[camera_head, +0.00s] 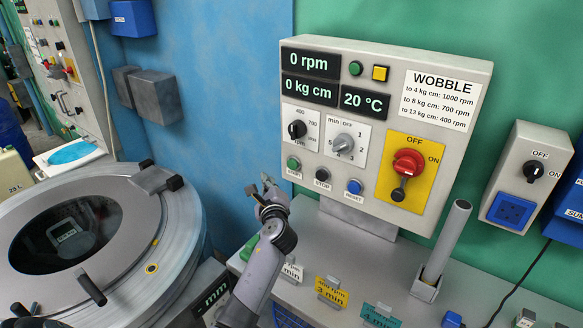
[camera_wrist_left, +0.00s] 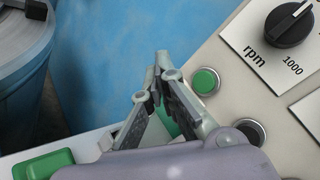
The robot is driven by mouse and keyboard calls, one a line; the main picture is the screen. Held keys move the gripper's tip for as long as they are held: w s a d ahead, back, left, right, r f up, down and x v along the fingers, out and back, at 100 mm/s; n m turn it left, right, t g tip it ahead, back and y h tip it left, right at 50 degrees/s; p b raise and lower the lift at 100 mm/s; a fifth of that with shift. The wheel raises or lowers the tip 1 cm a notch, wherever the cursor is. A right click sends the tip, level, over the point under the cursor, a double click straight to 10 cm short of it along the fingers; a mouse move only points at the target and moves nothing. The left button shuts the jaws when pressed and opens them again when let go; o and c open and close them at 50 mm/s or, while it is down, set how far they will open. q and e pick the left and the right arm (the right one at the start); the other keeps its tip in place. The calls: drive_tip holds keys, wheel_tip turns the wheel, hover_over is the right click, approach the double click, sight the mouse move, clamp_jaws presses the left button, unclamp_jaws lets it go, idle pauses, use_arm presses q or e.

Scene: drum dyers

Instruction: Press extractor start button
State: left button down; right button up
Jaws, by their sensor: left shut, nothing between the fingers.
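The control panel (camera_head: 385,125) stands upright on the bench, reading 0 rpm, 0 kg cm and 20 °C. A green button (camera_head: 293,163), its label too small to read surely, sits lower left on the panel. A black STOP button (camera_head: 323,174) and a blue button (camera_head: 354,186) are to its right. My left gripper (camera_head: 266,184) is shut and empty, left of and below the green button. In the left wrist view, the fingertips (camera_wrist_left: 161,66) appear just left of the green button (camera_wrist_left: 205,81); whether they touch the panel cannot be told. My right gripper is not in view.
The drum machine (camera_head: 150,235) with its round lid is at the left. Yellow and teal label cards (camera_head: 331,291) and a grey upright tube (camera_head: 446,242) stand on the bench. A red rotary switch (camera_head: 408,163) is on the panel's right side.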

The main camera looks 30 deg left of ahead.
sight(293, 164)
use_arm(q)
drive_tip(key=w+b, duration=0.4)
drive_tip(key=w, duration=0.3)
drive_tip(key=shift+w+d, duration=0.3)
drive_tip(key=shift+w, duration=0.05)
drive_tip(key=shift+w+b, duration=0.1)
drive_tip(key=shift+b, duration=0.2)
idle(0.8)
drive_tip(key=shift+w, duration=0.35)
